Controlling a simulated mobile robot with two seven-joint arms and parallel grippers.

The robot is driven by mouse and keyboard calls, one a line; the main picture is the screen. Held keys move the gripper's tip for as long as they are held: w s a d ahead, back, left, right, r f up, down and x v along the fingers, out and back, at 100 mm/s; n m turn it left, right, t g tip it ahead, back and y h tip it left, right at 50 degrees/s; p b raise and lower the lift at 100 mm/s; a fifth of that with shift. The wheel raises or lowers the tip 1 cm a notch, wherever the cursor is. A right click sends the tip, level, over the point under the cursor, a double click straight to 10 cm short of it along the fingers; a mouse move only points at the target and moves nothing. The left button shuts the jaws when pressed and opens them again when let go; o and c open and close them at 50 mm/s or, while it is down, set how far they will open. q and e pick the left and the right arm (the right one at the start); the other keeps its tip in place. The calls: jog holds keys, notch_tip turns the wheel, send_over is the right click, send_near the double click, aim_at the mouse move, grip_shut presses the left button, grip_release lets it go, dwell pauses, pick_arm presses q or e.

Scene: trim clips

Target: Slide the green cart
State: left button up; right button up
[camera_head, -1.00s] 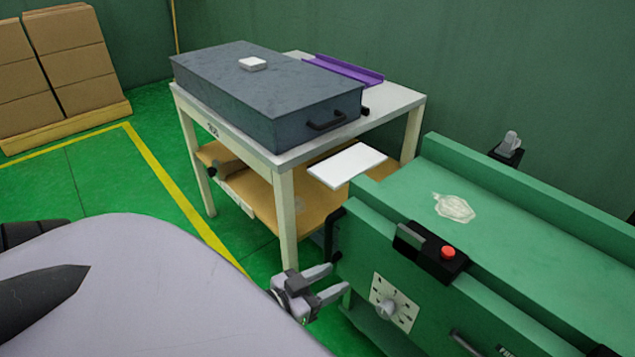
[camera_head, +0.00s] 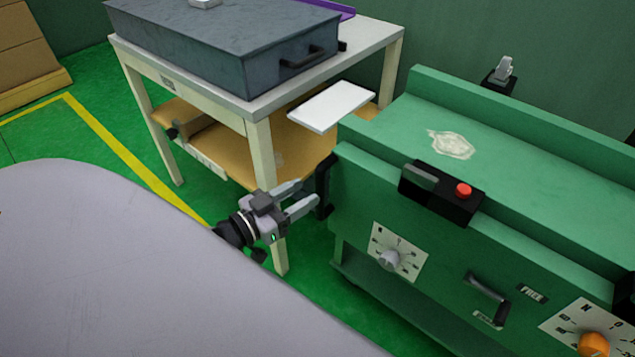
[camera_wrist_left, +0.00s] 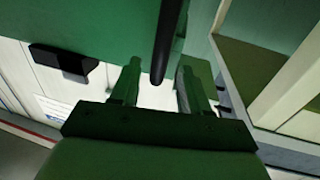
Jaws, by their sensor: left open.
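The green cart (camera_head: 360,203) stands at the right in the head view, with a knob dial, a red button and a pale smear on its top. A black upright handle (camera_head: 325,187) is on its left end; it also shows in the left wrist view as a dark bar (camera_wrist_left: 168,40). My left gripper (camera_head: 309,194) is open, its fingers pointing at this handle. In the left wrist view the bar's end appears between my two fingertips (camera_wrist_left: 157,80); I cannot tell whether they touch it. My right gripper is out of view.
A white table (camera_head: 372,50) with a dark grey case (camera_head: 225,45) stands behind and left of the cart. A white panel (camera_head: 332,106) juts out near the cart's corner. Green floor (camera_head: 110,165) with a yellow line is clear at the left.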

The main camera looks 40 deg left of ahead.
aim_at(316, 186)
pick_arm(q)
jog(key=shift+b+x, duration=0.5)
jog(key=shift+x, duration=2.3)
grip_shut()
